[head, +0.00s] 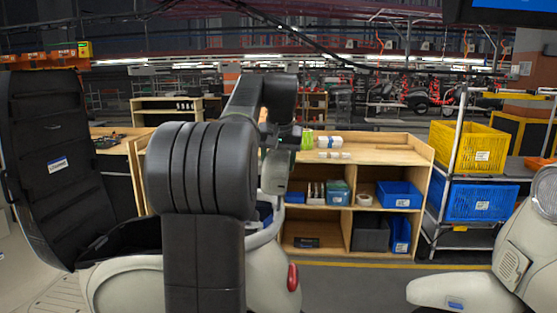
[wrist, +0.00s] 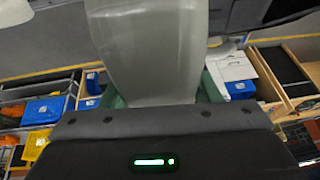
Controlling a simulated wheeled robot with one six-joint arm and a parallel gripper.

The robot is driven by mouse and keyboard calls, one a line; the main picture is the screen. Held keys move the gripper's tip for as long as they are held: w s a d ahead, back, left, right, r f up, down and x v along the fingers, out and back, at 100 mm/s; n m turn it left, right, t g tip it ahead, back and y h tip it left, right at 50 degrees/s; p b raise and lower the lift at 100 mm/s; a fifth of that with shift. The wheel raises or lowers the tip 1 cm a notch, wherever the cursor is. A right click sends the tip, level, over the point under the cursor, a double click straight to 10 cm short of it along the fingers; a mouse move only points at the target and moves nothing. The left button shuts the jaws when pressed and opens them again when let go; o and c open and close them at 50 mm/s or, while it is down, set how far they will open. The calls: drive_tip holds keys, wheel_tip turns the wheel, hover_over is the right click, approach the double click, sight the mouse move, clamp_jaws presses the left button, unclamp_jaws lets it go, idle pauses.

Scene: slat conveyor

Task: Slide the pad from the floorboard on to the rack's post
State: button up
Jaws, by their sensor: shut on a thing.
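My gripper (wrist: 160,92) is shut on a smooth pale grey pad (wrist: 150,45), which fills the upper middle of the wrist view. Green finger parts show on both sides of it. In the head view the pad (head: 275,172) hangs below the end of my arm, and the fingers are mostly hidden. It appears to be above a beige scooter body (head: 268,262); whether they touch I cannot tell. The rack (head: 448,165) stands at the right with pale upright posts. Which post is meant is not clear. The floorboard is largely hidden behind my arm.
A wooden shelf bench (head: 390,155) with bins stands behind. The rack holds a yellow crate (head: 470,148) and a blue crate (head: 485,201). A large black seat-like panel (head: 50,150) is at left, and another beige body (head: 530,240) at right. Grey floor between is clear.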

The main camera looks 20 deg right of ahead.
drive_tip(key=shift+f, duration=0.25)
drive_tip(key=o, duration=1.3)
drive_tip(key=v, duration=1.3)
drive_tip(key=shift+s+r+p, duration=0.15)
drive_tip(key=shift+r+p, duration=0.15)
drive_tip(key=shift+r, duration=0.05)
